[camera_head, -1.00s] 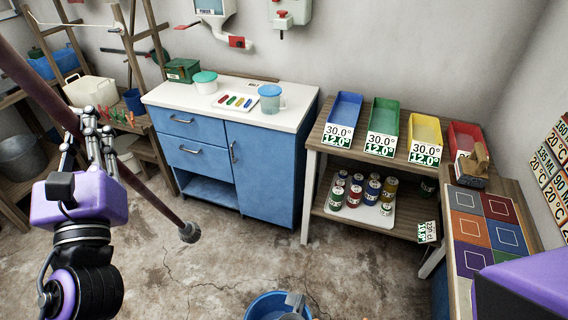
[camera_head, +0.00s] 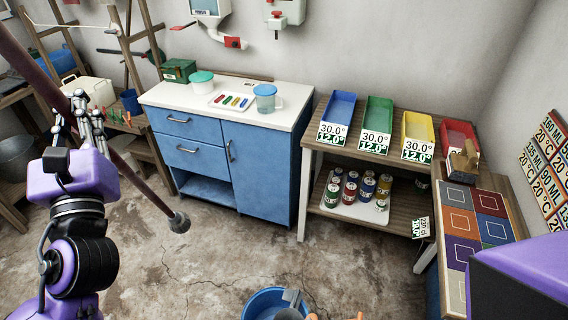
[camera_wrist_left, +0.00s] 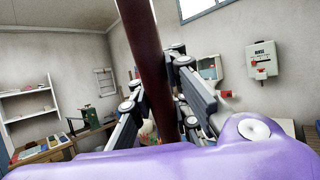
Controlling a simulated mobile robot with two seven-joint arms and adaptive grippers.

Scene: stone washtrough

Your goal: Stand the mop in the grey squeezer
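The mop is a long dark-brown pole (camera_head: 147,190) that slants down from the upper left to a small grey head (camera_head: 179,222) above the floor. My left gripper (camera_head: 88,120) is shut around the pole. In the left wrist view the pole (camera_wrist_left: 146,50) runs between the fingers (camera_wrist_left: 162,110). The grey squeezer (camera_head: 292,299) shows at the bottom edge, at the blue bucket (camera_head: 262,301); both are cut off by the frame. The mop head is apart from them, to their upper left. My right gripper is not in view.
A blue cabinet (camera_head: 262,175) with a white top stands behind the mop. To its right is a wooden shelf table (camera_head: 315,135) with coloured bins and cans. Wooden racks (camera_head: 140,150) stand at the left. The cracked floor (camera_head: 215,265) between mop and bucket is clear.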

